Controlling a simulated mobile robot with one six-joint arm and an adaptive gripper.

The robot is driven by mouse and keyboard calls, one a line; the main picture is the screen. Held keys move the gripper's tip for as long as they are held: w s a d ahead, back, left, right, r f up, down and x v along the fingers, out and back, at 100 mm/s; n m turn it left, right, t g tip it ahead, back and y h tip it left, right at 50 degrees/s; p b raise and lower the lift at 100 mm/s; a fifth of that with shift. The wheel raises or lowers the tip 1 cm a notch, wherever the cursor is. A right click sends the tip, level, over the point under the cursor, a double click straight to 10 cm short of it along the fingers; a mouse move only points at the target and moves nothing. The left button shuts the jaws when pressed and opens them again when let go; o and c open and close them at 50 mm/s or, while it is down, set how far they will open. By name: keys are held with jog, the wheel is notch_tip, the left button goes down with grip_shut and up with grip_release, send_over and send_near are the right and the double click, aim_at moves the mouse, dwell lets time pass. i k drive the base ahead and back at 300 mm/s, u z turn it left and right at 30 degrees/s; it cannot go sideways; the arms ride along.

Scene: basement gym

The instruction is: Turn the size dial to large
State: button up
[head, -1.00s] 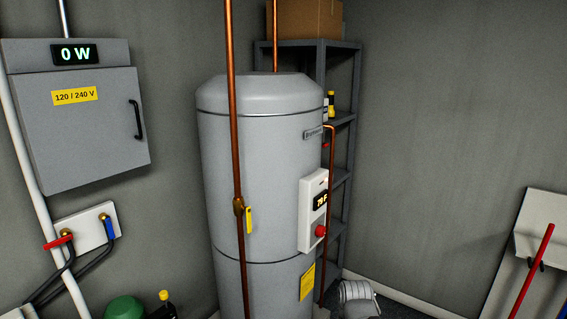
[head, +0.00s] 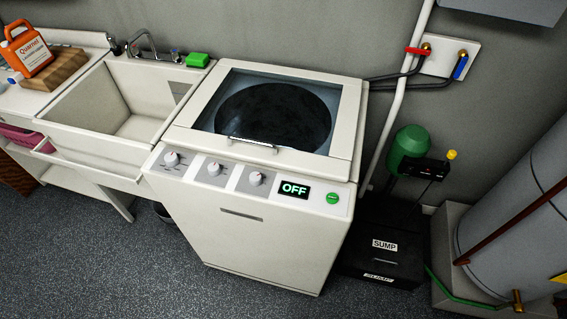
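A white top-loading washer (head: 235,250) stands in the middle of the head view, its glass lid (head: 274,115) down. Its sloped front panel carries three white dials: a left dial (head: 171,158), a middle dial (head: 213,169) and a right dial (head: 256,178). The dial labels are too small to read, so I cannot tell which one is the size dial or where it points. Right of the dials are a display (head: 294,189) reading OFF and a round green button (head: 333,198). My gripper is not in view.
A utility sink (head: 128,128) adjoins the washer's left side. An orange jug (head: 27,52) and green sponge (head: 197,60) sit nearby. A black sump box (head: 383,245) and grey tank (head: 510,220) stand to the right. The speckled floor (head: 120,270) in front is clear.

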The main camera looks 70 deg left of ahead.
aim_at(255, 178)
jog(key=u, duration=0.15)
jog(key=k, duration=0.4)
jog(key=u, duration=3.5)
